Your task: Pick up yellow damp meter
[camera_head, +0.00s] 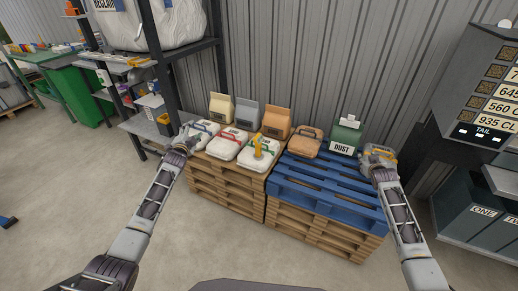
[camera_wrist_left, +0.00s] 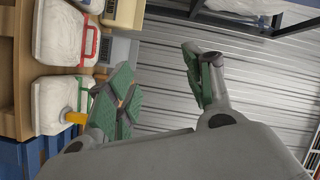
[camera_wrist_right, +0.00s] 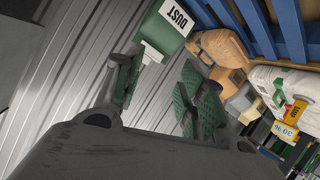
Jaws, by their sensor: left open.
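The yellow damp meter (camera_head: 258,148) stands on a white bag with a green handle (camera_head: 262,157) at the front of the wooden pallet stack. It also shows at the lower left of the left wrist view (camera_wrist_left: 76,117), partly cut off by my finger, and in the right wrist view (camera_wrist_right: 297,112), where its grey display is visible. My left gripper (camera_head: 186,143) is open and empty, left of the bags and apart from the meter; its fingers are spread in the left wrist view (camera_wrist_left: 165,88). My right gripper (camera_head: 378,152) is open and empty near the right end of the blue pallet.
Several white, tan and grey bags share the wooden pallets (camera_head: 225,184). A brown bag (camera_head: 305,140) and a green DUST container (camera_head: 345,138) stand at the back of the blue pallet (camera_head: 320,185), whose front is clear. A metal shelf rack (camera_head: 165,65) stands left; a corrugated wall is behind.

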